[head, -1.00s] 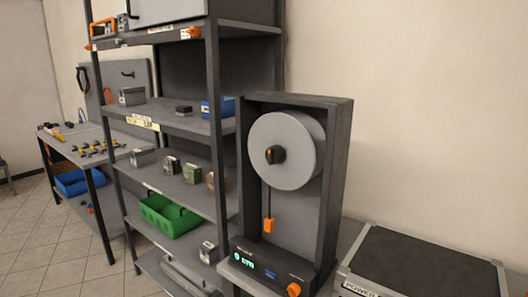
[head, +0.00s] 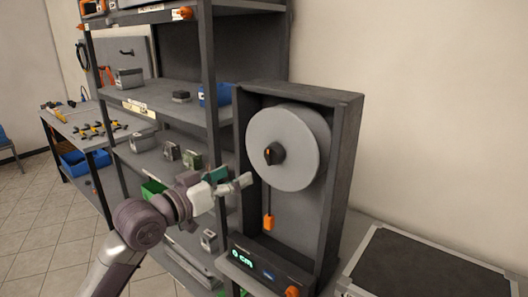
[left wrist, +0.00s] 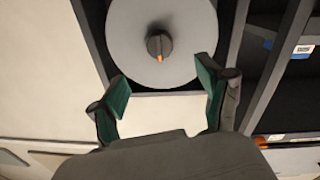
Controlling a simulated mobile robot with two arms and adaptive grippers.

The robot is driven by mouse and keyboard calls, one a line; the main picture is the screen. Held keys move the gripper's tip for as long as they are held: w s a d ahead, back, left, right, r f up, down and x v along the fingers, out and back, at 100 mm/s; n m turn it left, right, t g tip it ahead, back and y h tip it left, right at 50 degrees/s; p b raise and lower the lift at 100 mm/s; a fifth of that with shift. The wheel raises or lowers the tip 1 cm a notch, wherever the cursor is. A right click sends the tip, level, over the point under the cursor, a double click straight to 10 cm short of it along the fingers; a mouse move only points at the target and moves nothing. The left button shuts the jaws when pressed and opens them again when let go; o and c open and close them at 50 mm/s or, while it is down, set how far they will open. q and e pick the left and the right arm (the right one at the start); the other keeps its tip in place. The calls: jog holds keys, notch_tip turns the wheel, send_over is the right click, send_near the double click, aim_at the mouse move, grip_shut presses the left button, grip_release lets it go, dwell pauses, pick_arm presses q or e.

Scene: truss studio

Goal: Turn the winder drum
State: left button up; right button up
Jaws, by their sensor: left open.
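The winder drum (head: 298,140) is a large light-grey disc in a dark upright frame (head: 344,160). A black knob (head: 274,153) with an orange mark is at its centre. An orange weight (head: 268,222) hangs below the drum. In the left wrist view the drum (left wrist: 195,30) and knob (left wrist: 158,44) are near the top. My left gripper (head: 232,181) is open and empty, to the left of the drum and a little below the knob. Its green-padded fingers (left wrist: 160,84) are apart in the wrist view, with no knob between them. My right gripper is out of view.
A shelf rack (head: 212,120) with small boxes stands left of the winder frame. A display base (head: 262,264) with a green readout and orange knob is below the drum. A dark-topped case (head: 425,265) is at right. A workbench (head: 85,135) is at far left.

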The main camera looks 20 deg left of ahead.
aim_at(267, 158)
pick_arm(q)
jog(key=p+x, duration=0.4)
jog(key=x, duration=0.8)
jog(key=shift+w+d, duration=0.15)
jog(key=shift+w, duration=0.25)
jog(key=shift+w+d, duration=0.15)
jog(key=shift+w, duration=0.25)
jog(key=shift+s, duration=0.15)
grip_shut()
